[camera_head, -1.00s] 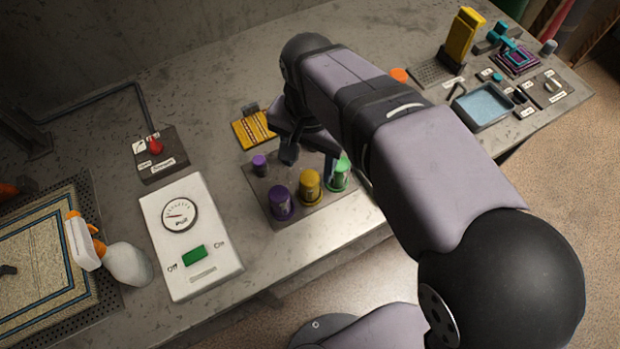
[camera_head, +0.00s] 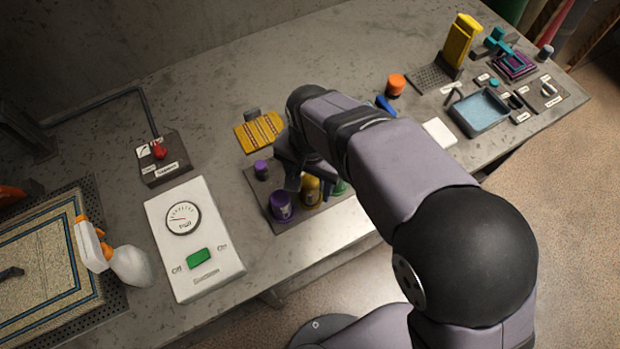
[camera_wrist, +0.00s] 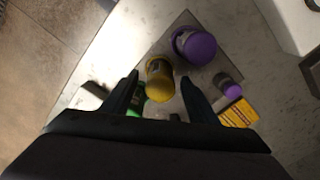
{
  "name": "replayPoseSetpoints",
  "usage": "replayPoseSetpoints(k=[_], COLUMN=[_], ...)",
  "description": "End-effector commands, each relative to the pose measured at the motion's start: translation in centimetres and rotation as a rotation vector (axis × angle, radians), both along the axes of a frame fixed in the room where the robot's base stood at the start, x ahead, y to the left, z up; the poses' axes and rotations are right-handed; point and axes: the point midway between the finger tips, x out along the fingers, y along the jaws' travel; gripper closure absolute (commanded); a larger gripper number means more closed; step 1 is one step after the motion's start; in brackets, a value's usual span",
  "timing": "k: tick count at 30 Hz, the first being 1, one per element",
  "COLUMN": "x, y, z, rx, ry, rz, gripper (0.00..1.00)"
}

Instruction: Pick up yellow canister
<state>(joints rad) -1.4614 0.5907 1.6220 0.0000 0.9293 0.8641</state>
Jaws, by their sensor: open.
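The yellow canister (camera_head: 311,190) stands on a grey tray (camera_head: 262,209), between a purple canister (camera_head: 281,206) and a green canister (camera_head: 340,187). In the head view my gripper (camera_head: 308,186) covers part of it. In the wrist view the yellow canister (camera_wrist: 159,82) lies between the two dark fingers of my gripper (camera_wrist: 158,84). The fingers are open, one on each side, with a visible gap to the canister. The purple canister (camera_wrist: 194,46) is to the upper right, and the green canister (camera_wrist: 135,101) is mostly hidden behind the left finger.
A small purple-capped bottle (camera_head: 261,170) stands at the tray's back left. A yellow patterned block (camera_head: 259,132) lies behind the tray. A white gauge box (camera_head: 194,238) is to the left. An orange-capped jar (camera_head: 396,85) stands beyond my arm.

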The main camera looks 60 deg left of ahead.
Motion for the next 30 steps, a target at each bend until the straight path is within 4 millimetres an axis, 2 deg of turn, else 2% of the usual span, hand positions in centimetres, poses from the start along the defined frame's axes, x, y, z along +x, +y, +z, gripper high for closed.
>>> replayPoseSetpoints(k=[1,2,7,9,16,20,23,30], x=[0.0,0.0,0.0,0.0,0.0,0.0,0.0,0.0], y=[0.0,0.0,0.0,0.0,0.1,0.1,0.2,0.2], z=[0.0,0.0,0.0,0.1,0.2,0.9,2.0,6.0], rx=[0.000,0.000,0.000,0.001,0.002,0.004,0.006,0.006], ry=[0.000,0.000,0.000,0.000,0.000,-0.001,-0.001,0.000], rz=[0.000,0.000,0.000,0.000,0.000,0.000,0.000,0.000], gripper=[0.46,0.51,0.92,0.96,0.96,0.96,0.96,0.96])
